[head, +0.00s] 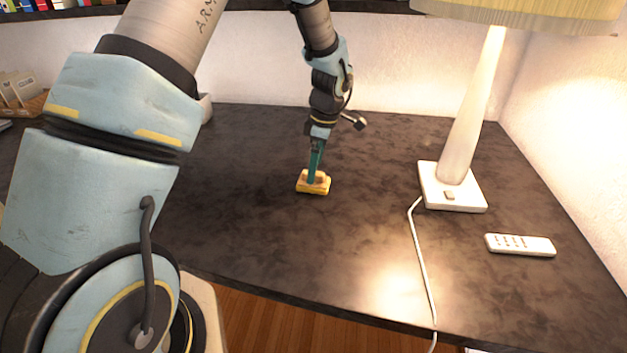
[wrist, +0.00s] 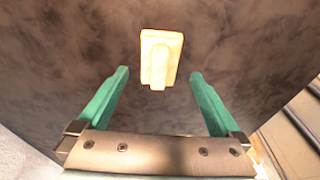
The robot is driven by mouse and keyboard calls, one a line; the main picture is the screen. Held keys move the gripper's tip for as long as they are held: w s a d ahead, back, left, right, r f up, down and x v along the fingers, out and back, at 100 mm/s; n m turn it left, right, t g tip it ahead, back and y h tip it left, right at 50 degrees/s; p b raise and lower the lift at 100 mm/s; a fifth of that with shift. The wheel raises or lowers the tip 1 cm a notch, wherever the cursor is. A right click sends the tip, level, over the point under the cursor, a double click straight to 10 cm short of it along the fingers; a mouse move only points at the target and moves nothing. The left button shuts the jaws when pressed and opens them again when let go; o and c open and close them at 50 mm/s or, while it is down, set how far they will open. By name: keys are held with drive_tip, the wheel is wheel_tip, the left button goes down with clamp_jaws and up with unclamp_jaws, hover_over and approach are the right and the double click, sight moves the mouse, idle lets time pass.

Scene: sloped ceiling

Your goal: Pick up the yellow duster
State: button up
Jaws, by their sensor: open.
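The yellow duster (head: 314,186) lies on the dark desk, near the middle of the head view. It is a small block with a raised handle along its top. In the wrist view the duster (wrist: 161,58) is pale yellow and lies beyond the fingertips, centred between the two green fingers. My gripper (head: 315,172) points down at it in the head view, and its fingers overlap the duster there. In the wrist view my gripper (wrist: 157,75) is open with nothing between its fingers. Whether a finger touches the duster cannot be told.
A lamp (head: 453,180) with a white base stands to the right on the desk (head: 260,235). Its cord (head: 420,255) runs over the front edge. A white remote-like object (head: 520,245) lies further right. The desk around the duster is clear.

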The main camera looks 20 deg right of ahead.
drive_tip(key=shift+w+a+f+p, duration=0.1)
drive_tip(key=shift+f+p, duration=0.3)
drive_tip(key=shift+f, duration=0.65)
drive_tip(key=shift+w+a+f+p, duration=0.1)
drive_tip(key=shift+f+p, duration=0.25)
drive_tip(key=shift+f, duration=0.7)
drive_tip(key=c, duration=1.4)
drive_tip(key=shift+o, duration=0.2)
wheel_tip(320, 180, up, 10)
drive_tip(key=b, duration=0.3)
